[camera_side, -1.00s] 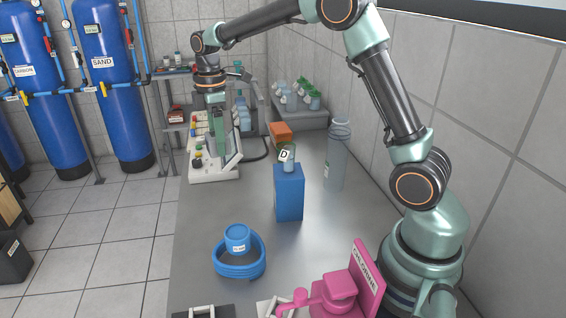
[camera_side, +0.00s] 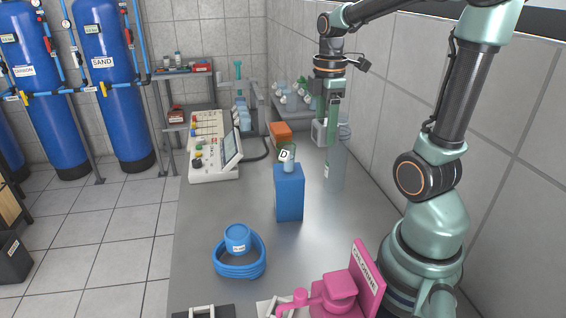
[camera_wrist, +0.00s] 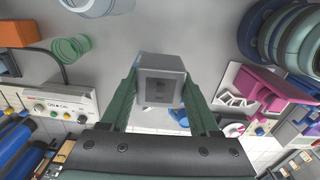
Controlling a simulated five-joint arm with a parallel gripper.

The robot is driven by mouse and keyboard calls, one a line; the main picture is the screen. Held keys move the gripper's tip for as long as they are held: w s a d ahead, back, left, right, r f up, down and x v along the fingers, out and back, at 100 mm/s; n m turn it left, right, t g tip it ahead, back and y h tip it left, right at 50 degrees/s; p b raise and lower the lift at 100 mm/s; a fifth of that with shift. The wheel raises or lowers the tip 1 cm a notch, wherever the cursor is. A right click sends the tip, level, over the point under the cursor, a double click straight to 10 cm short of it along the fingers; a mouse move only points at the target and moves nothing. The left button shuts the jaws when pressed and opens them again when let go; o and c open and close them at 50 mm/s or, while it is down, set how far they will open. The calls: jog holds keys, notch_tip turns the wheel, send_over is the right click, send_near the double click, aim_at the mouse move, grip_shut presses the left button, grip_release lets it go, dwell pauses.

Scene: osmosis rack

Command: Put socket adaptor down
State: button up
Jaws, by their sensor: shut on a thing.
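In the side view my gripper (camera_side: 331,128) hangs fingers-down above the far right part of the bench. The adaptor (camera_side: 319,132) shows there as a small grey block, partly hidden by a finger. It appears held above the bench top (camera_side: 245,195); the gap below is hard to judge.
A blue box (camera_side: 289,194) stands mid-bench. An orange block (camera_side: 281,135) and a control panel (camera_side: 211,157) lie left. A pink fixture (camera_side: 338,295) is at the front.

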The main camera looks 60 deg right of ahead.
send_over(338, 221)
jog(key=f, duration=0.1)
jog(key=shift+m, duration=0.3)
notch_tip(338, 221, down, 20)
jog(key=shift+f, duration=0.2)
jog(key=shift+f, duration=0.1)
dwell(0.3)
jog(key=o, duration=1.4)
notch_tip(338, 221, up, 12)
jog(key=w+a+r+m+t, duration=0.2)
jog(key=a+r+m, duration=0.1)
jog(key=a+r, duration=0.1)
jog(key=w+a+r+m+t, duration=0.1)
jog(key=w+a+r+m, duration=0.2)
jog(key=a, duration=0.3)
jog(key=w+a+r+m+t, duration=0.2)
jog(key=w+a+r+m, duration=0.1)
jog(key=a+r, duration=0.2)
jog(key=shift+a+r+t, duration=0.15)
jog(key=shift+a+t, duration=0.15)
jog(key=shift+a, duration=0.25)
